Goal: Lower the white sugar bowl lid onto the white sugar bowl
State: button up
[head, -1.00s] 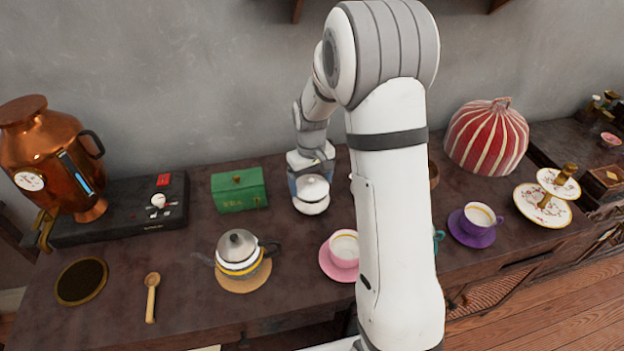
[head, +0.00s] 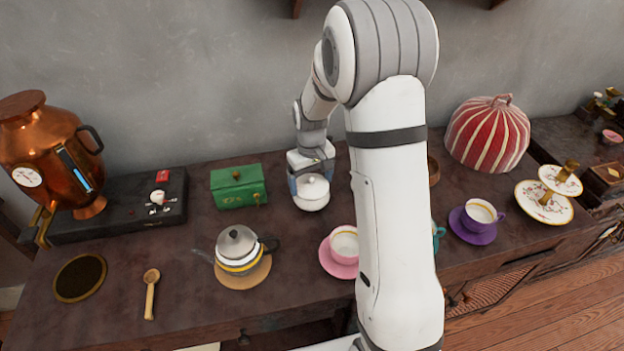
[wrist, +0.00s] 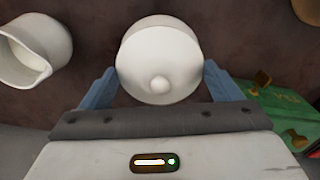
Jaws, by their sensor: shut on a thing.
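The white sugar bowl lid (wrist: 160,86), with a small round knob, is between the blue fingers of my gripper (wrist: 160,88) in the wrist view. My gripper (head: 310,182) is shut on the lid. In the head view the lid (head: 312,186) sits directly over the white sugar bowl (head: 311,203), with no clear gap between them. In the wrist view the lid covers most of the bowl, so I cannot tell exactly how its rim meets the bowl.
A green box (head: 238,187) stands left of the bowl. A pink cup (head: 344,243) and a teapot (head: 238,250) stand in front. A white jug (wrist: 35,50) is near the lid in the wrist view. My arm hides part of the table.

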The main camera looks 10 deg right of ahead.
jog(key=shift+f, duration=0.3)
jog(key=o, duration=0.9)
jog(key=shift+r, duration=0.1)
jog(key=shift+r+p, duration=2.2)
jog(key=shift+r, duration=1.25)
jog(key=s+r+m+t, duration=0.1)
jog(key=s+r, duration=0.3)
jog(key=s, duration=0.4)
jog(key=s+r+m, duration=0.1)
jog(key=s+r, duration=0.4)
jog(key=s, duration=0.3)
jog(key=s+r+m+t, duration=0.1)
jog(key=s+r, duration=0.4)
jog(key=s, duration=0.3)
jog(key=shift+s+d+t, duration=0.15)
jog(key=shift+s+t, duration=0.15)
jog(key=shift+s, duration=0.05)
